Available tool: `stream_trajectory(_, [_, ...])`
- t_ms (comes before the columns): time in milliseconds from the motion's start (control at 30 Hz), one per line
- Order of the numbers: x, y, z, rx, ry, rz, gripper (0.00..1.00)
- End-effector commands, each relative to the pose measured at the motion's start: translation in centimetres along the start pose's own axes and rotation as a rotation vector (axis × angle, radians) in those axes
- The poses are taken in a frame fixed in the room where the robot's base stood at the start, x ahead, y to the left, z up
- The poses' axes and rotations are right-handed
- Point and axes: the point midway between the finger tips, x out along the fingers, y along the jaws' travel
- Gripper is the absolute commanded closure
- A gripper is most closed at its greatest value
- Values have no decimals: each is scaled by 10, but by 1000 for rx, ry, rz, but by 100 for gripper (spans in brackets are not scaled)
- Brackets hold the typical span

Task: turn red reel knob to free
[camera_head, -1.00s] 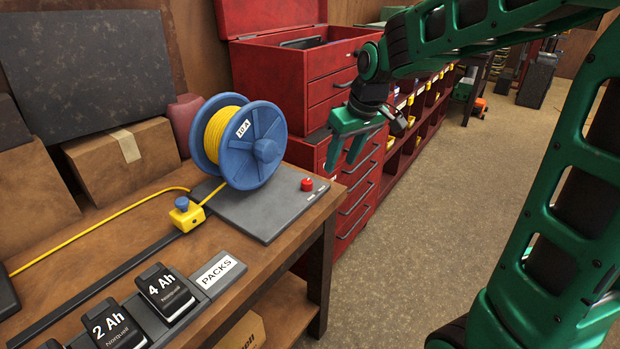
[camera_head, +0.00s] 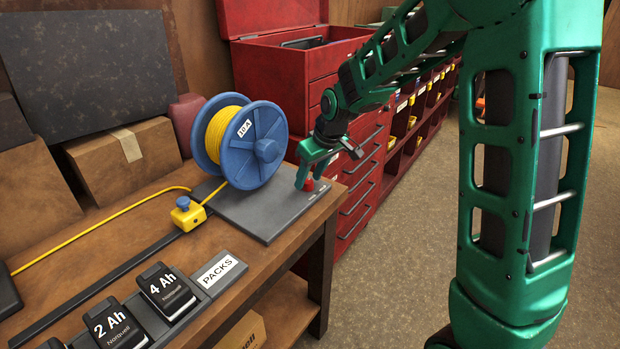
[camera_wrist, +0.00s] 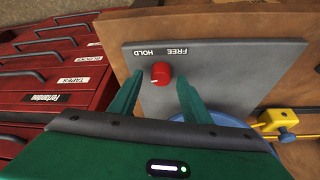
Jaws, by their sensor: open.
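The red reel knob (camera_head: 308,185) sits on the grey base plate (camera_head: 262,222) of the cable reel. In the wrist view the red knob (camera_wrist: 161,72) lies between and a little beyond my two fingertips, below the words HOLD and FREE, nearer HOLD. Its pointer direction is too small to tell. My gripper (camera_head: 312,178) is over the knob, pointing down. In the wrist view my gripper (camera_wrist: 158,85) is open, with a finger on each side of the knob and a gap to each. The blue reel (camera_head: 252,145) with yellow cable stands beside it.
A red tool cabinet (camera_head: 325,95) with drawers stands behind the bench (camera_head: 110,235). A yellow block with a blue button (camera_head: 187,212) sits on the cable, left of the plate. Battery packs (camera_head: 165,290) lie at the front. Open floor is at right.

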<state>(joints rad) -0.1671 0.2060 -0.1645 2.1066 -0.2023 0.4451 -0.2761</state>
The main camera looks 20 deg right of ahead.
Motion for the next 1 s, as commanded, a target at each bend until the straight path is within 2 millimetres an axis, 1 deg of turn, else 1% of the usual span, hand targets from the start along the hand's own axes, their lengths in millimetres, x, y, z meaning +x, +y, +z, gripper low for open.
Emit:
stream_trajectory(100, [5,0,0,0,0,0,56])
stream_trajectory(367, [6,0,0,1,0,0,56])
stream_trajectory(467, [6,0,0,1,0,0,78])
stream_trajectory(500, [6,0,0,1,0,1,88])
stream_trajectory(533, [6,1,0,1,0,1,95])
stream_trajectory(567, [6,1,0,1,0,1,97])
stream_trajectory(600, [6,1,0,1,0,1,97])
stream_trajectory(633, [4,7,3,2,0,1,97])
stream_trajectory(867, [5,5,1,-18,0,-6,97])
stream_trajectory(1000, [5,6,2,-69,-1,-27,97])
